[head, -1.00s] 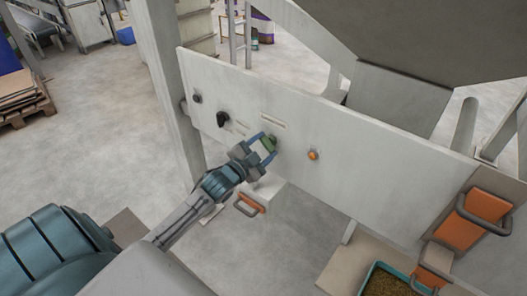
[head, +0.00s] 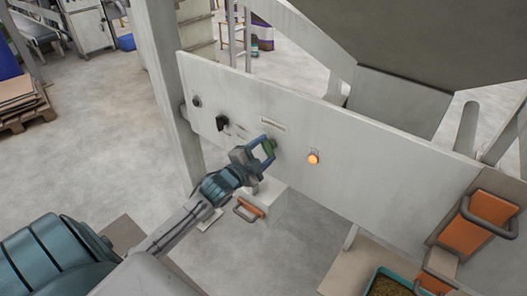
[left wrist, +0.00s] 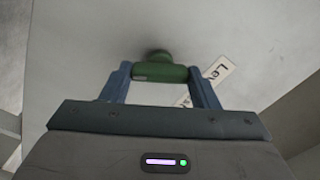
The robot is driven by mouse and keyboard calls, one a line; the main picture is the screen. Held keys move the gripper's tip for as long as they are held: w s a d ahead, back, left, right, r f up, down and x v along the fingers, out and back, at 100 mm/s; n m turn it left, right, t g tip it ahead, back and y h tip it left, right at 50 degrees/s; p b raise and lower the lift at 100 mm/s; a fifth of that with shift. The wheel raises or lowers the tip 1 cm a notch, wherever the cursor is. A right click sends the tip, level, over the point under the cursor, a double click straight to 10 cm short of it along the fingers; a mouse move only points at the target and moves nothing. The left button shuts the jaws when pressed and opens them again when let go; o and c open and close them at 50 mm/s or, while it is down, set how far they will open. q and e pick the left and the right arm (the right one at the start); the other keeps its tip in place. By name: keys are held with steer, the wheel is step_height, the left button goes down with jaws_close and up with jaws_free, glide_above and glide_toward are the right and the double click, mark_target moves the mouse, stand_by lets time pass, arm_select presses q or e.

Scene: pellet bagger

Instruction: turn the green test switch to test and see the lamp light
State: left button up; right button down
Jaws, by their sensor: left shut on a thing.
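The green test switch (head: 268,147) is on the pale panel (head: 350,150), and my left gripper (head: 266,147) is shut on its handle. In the left wrist view the green switch (left wrist: 160,73) lies crosswise between the two blue fingers of my left gripper (left wrist: 160,82). A label (left wrist: 212,78) reading "Lev..." is partly hidden behind a finger. The lamp (head: 313,158), to the right of the switch on the panel, glows bright orange-yellow. My right gripper is not in view.
A black knob (head: 222,121) and a small dark button (head: 197,101) are on the panel left of the switch. Orange handles (head: 474,222) and a teal tray of pellets (head: 368,283) are at lower right. A pallet (head: 24,108) stands far left.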

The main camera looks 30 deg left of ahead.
arm_select(q)
steer(key=o, duration=1)
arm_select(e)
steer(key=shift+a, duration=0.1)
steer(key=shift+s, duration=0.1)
arm_select(q)
steer(key=shift+s+f, duration=0.1)
steer(key=shift+s, duration=0.45)
steer(key=s, duration=0.3)
steer(key=s+b, duration=0.1)
steer(key=s, duration=0.2)
steer(key=s+a+b, duration=0.1)
steer(key=s, duration=0.2)
steer(key=shift+s, duration=0.3)
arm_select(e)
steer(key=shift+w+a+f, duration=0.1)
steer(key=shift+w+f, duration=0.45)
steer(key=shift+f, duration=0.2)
